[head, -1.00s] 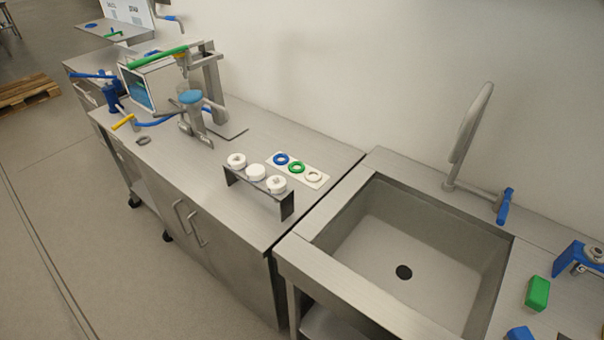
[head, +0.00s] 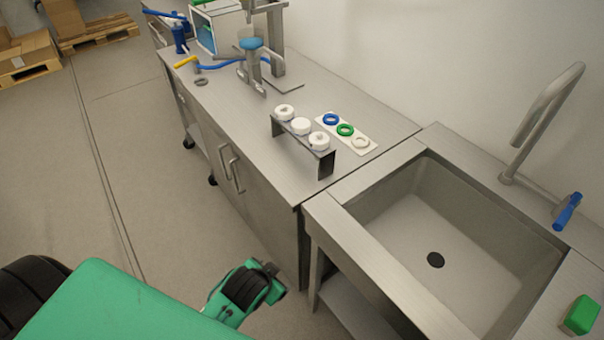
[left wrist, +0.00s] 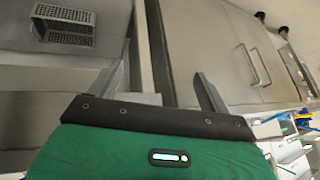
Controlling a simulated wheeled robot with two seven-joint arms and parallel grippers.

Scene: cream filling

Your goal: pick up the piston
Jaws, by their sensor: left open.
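My right gripper is not in view.
A white plate (head: 372,148) with blue, green and white rings lies beside the stand. A machine with a blue-topped cylinder (head: 251,43) stands farther back. A deep sink (head: 450,215) with a tap (head: 543,105) is to the right. A green block (head: 581,314) lies at the lower right.

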